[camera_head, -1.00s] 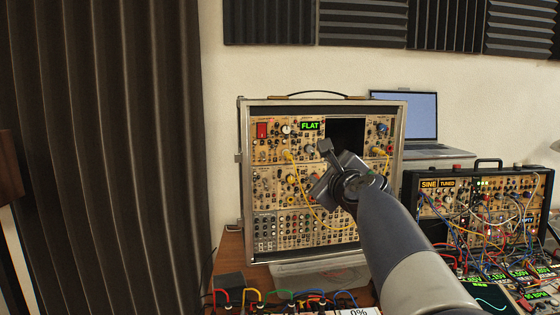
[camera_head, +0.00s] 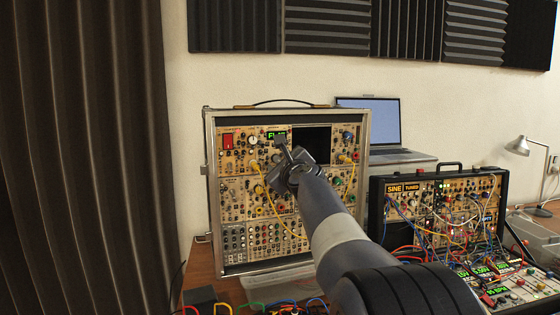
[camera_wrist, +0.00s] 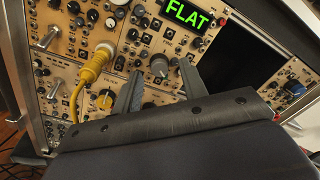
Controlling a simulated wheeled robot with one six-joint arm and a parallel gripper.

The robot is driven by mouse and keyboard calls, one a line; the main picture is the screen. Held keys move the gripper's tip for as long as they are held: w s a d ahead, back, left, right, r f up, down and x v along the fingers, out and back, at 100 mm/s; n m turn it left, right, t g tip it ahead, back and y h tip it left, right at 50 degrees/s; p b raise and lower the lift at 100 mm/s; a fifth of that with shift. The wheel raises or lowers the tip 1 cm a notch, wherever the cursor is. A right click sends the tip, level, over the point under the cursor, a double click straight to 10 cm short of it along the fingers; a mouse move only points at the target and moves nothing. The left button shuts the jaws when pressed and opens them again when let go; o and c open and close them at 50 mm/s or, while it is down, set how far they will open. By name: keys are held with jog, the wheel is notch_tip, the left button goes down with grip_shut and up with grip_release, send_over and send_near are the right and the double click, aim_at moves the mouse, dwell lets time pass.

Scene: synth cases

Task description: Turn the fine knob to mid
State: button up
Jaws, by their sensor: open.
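The grey knob is hidden there.
A yellow cable (camera_wrist: 78,88) is plugged in left of the gripper. A dark empty opening (camera_head: 311,143) is at its right. A second synth case (camera_head: 441,168) with many patch cables and a laptop (camera_head: 370,122) stand further right. A curtain (camera_head: 80,150) hangs at left.

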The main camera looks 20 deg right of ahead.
jog(key=shift+w, duration=0.2)
jog(key=shift+c, duration=0.4)
grip_shut()
